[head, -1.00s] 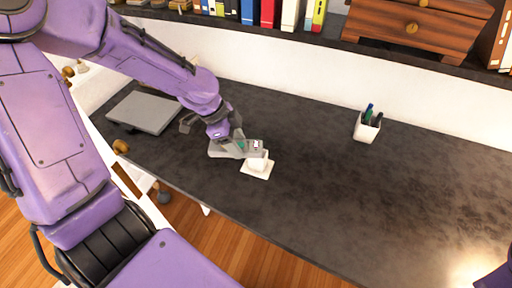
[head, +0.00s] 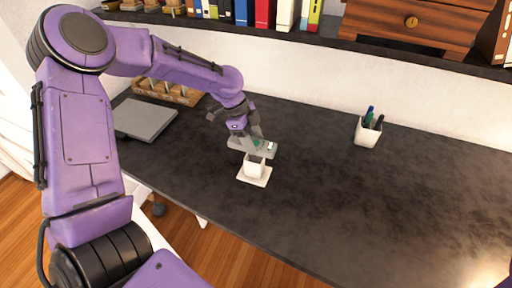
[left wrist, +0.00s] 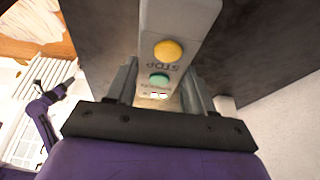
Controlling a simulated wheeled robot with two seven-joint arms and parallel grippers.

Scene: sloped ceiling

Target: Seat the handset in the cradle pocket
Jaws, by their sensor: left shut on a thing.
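The handset (head: 268,149) is a light grey bar. It lies roughly level across the top of the white cradle (head: 254,168), which stands on a flat pale base on the dark desk. My left gripper (head: 256,143) is shut on the handset from above. In the left wrist view the handset (left wrist: 178,22) sits between the fingers, showing a yellow button, a green button and the word STOP. The handset covers the cradle's opening, and I cannot tell whether the two touch. My right gripper is not in view.
A white pen cup (head: 367,132) stands to the right on the desk (head: 330,200). A closed grey laptop (head: 147,118) and a wooden rack (head: 166,91) are at the left. A shelf with books and a wooden drawer box (head: 412,22) runs along the back. The desk's middle is clear.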

